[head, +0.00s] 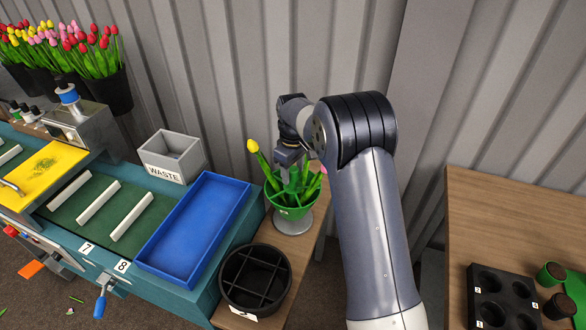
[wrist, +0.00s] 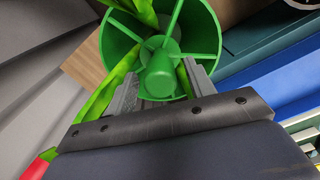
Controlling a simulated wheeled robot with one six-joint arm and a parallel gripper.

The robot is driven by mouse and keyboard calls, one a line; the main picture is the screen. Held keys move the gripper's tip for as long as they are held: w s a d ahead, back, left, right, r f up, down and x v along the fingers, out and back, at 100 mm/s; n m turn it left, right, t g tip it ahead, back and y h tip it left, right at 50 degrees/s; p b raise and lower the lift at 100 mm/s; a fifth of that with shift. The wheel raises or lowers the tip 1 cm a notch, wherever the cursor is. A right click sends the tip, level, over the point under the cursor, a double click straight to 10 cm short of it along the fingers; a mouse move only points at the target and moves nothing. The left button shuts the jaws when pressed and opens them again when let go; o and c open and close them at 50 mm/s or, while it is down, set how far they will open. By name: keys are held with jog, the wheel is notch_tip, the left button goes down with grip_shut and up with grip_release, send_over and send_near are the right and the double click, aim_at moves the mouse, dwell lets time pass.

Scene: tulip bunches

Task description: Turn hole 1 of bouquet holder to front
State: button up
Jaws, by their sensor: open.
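The green bouquet holder (head: 291,213) sits on a grey round stand (head: 293,224) on a narrow wooden table. It holds tulips, with a yellow bloom (head: 253,147) at left and a pink one at right. In the wrist view the holder (wrist: 207,25) shows a central knob (wrist: 160,76) and spokes dividing it into holes. My gripper (head: 289,163) points down over the holder. In the wrist view its open jaws (wrist: 162,88) stand on either side of the knob; I cannot tell if they touch it. No hole number is readable, so hole 1 cannot be picked out.
A black divided round container (head: 226,284) stands in front of the holder. A blue tray (head: 196,230) and a grey WASTE bin (head: 171,156) are at left. A corrugated wall is close behind. Another wooden table (head: 510,225) is at right.

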grip_shut()
dwell(0.6)
